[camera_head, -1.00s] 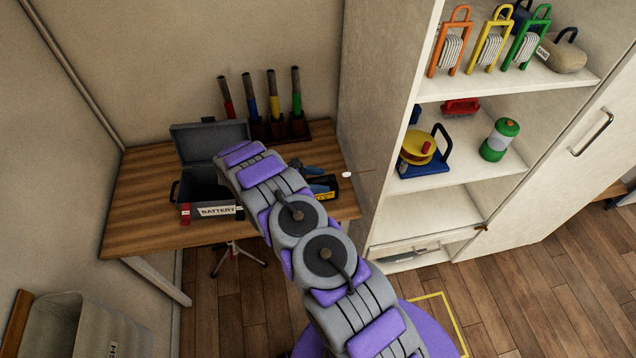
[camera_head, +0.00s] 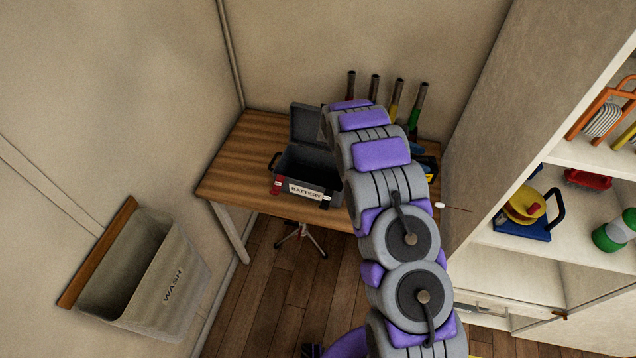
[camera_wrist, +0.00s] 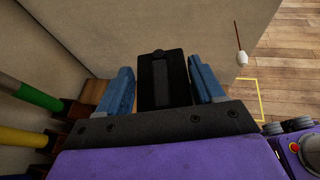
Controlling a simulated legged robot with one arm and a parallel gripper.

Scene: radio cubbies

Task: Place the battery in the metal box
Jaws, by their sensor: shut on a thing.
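The metal box (camera_head: 318,178) is dark grey and stands on the wooden desk with its lid (camera_head: 306,124) raised. Its front carries a "BATTERY" label and a red clip. My gripper (camera_wrist: 162,72) has its two blue fingers on either side of a black block, the battery (camera_wrist: 166,88), and holds it. In the head view my arm reaches over the desk to the right of the box and hides most of the gripper and battery. The inside of the box shows only in part.
The desk (camera_head: 240,165) is clear left of the box. Several coloured tubes (camera_head: 394,100) stand in a rack behind my arm. A shelf unit (camera_head: 490,110) rises on the right. A "WASH" bin (camera_head: 150,290) hangs on the left wall.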

